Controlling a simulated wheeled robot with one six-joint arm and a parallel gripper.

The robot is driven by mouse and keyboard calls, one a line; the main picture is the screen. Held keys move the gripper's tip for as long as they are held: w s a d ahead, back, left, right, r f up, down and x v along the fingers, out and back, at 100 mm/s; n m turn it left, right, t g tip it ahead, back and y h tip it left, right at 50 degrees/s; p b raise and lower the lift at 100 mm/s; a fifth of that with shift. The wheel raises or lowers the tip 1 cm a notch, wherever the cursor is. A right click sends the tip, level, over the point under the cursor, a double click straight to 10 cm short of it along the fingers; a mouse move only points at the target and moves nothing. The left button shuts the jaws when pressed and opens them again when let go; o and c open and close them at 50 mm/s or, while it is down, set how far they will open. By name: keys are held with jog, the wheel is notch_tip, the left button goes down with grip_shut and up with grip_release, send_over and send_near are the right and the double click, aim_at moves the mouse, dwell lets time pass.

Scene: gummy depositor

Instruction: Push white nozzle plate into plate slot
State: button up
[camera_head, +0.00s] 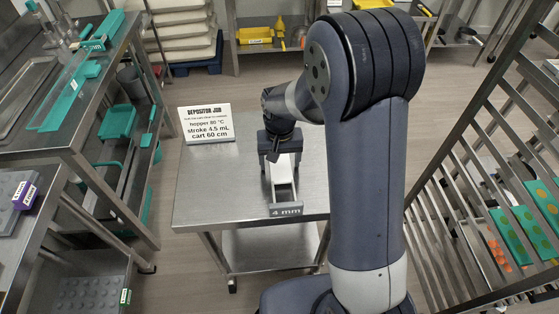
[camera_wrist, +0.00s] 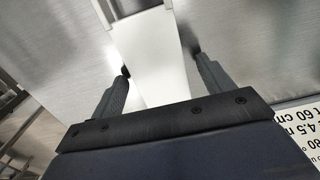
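The white nozzle plate (camera_head: 284,166) lies on the steel table as a long strip, its near end by a grey piece lettered "4 mm" (camera_head: 286,211). In the wrist view the white plate (camera_wrist: 155,60) runs down the middle, between the fingers. My gripper (camera_head: 273,156) is low over the far end of the plate and hides part of it. In the wrist view my gripper (camera_wrist: 161,64) has its fingers apart, one on each side of the plate. A small gap shows at the right finger; contact at the left is unclear. I cannot clearly identify the plate slot.
A sign headed "DEPOSITOR JOB" (camera_head: 207,123) stands at the table's far left corner. The steel table (camera_head: 215,190) is bare left of the plate. A bench with teal items (camera_head: 117,122) stands at the left, and a slatted rack (camera_head: 470,190) at the right.

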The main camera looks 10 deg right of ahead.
aim_at(280, 163)
jog(key=c, duration=1.1)
jog(key=shift+c, duration=0.2)
notch_tip(280, 163, up, 10)
jog(key=shift+r, duration=0.25)
